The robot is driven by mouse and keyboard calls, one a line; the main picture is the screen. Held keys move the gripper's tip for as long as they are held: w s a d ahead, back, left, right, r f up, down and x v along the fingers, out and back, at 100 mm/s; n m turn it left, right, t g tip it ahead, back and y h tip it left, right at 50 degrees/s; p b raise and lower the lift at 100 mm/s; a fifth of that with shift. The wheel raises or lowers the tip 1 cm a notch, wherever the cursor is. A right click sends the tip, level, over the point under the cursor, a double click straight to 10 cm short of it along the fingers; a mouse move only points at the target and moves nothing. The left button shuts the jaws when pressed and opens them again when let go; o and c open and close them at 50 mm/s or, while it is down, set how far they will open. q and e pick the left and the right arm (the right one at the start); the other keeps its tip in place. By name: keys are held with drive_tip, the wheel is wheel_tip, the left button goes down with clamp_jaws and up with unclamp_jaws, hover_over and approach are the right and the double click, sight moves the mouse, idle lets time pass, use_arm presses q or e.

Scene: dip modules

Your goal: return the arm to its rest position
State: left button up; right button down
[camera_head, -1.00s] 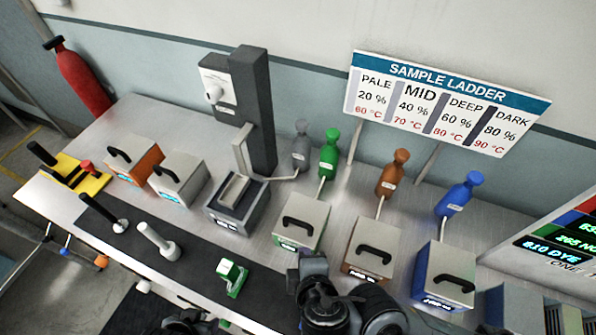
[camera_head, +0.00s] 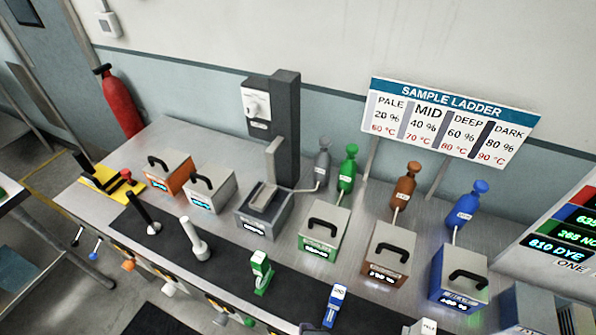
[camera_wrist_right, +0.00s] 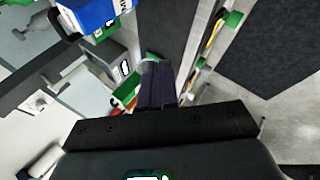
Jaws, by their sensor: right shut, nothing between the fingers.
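My right gripper (camera_wrist_right: 157,88) shows in the right wrist view as dark fingers pressed together, with nothing between them. A blue block with a white label (camera_wrist_right: 95,12) is at the upper left of that view, apart from the fingers. A blue labelled piece (camera_head: 336,303) and a green one (camera_head: 261,273) stand on the dark mat (camera_head: 295,290) there. My left gripper is not in view.
Lidded boxes, including green (camera_head: 320,243), brown (camera_head: 384,268) and blue (camera_head: 436,283), line the bench, with bottles behind. A dark column (camera_head: 286,110) stands at the back. Black (camera_head: 140,208) and white (camera_head: 192,240) upright handles stand on the mat.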

drive_tip(key=s+d+f+m+g, duration=0.1)
drive_tip(key=s+f+m+g, duration=0.15)
drive_tip(key=s+f, duration=0.2)
drive_tip(key=s+d+f+m+g+h, duration=0.1)
drive_tip(key=s+d+f+m, duration=0.1)
drive_tip(key=d+m, duration=0.6)
drive_tip(key=s+d+f+m+g, duration=0.15)
drive_tip(key=d+m, duration=0.35)
drive_tip(key=d, duration=0.6)
wheel_tip(320, 180, up, 26)
drive_tip(key=p, duration=2.6)
drive_tip(key=shift+w+t, duration=0.15)
drive_tip(key=shift+t, duration=0.25)
